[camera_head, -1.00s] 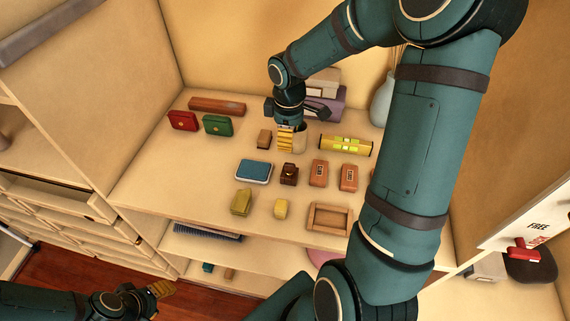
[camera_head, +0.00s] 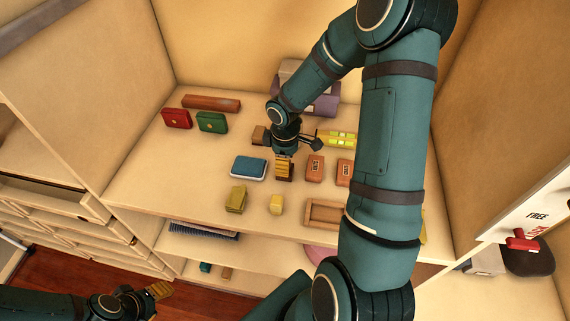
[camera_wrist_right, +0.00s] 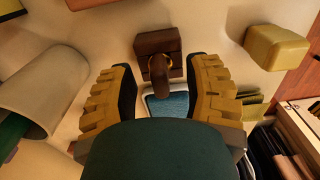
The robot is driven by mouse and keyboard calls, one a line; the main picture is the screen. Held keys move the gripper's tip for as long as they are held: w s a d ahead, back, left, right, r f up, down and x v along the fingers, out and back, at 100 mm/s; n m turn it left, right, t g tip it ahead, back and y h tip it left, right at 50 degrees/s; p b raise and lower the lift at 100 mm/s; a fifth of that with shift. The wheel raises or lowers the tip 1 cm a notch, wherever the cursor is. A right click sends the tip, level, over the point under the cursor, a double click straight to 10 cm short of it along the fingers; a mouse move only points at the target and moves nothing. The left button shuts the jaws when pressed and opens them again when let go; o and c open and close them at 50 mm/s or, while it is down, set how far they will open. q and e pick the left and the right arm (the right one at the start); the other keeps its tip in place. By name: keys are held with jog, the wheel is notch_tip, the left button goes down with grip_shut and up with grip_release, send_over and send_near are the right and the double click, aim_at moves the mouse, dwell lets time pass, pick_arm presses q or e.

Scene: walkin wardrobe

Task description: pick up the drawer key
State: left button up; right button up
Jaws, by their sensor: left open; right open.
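A dark brown block (camera_wrist_right: 157,42) lies ahead of my right gripper in the right wrist view. A small brass-coloured ring and a brown rounded piece show on it; I cannot tell whether these are the drawer key. In the head view the block (camera_head: 284,177) is partly hidden by the fingers. My right gripper (camera_head: 284,158) is open over the block, its yellow fingers apart in the wrist view (camera_wrist_right: 160,90) with the brown piece between them. Whether they touch it is unclear. My left gripper (camera_head: 150,297) is open and empty at the lower left, away from the shelf.
A blue tin (camera_head: 249,167) lies left of the block, and orange boxes (camera_head: 314,168) lie right of it. A yellow block (camera_head: 276,205) and a wooden tray (camera_head: 322,214) are nearer the front edge. A pale cup (camera_wrist_right: 42,92) stands close in the wrist view.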

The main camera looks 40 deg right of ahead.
jog(key=shift+o, duration=0.2)
grip_shut()
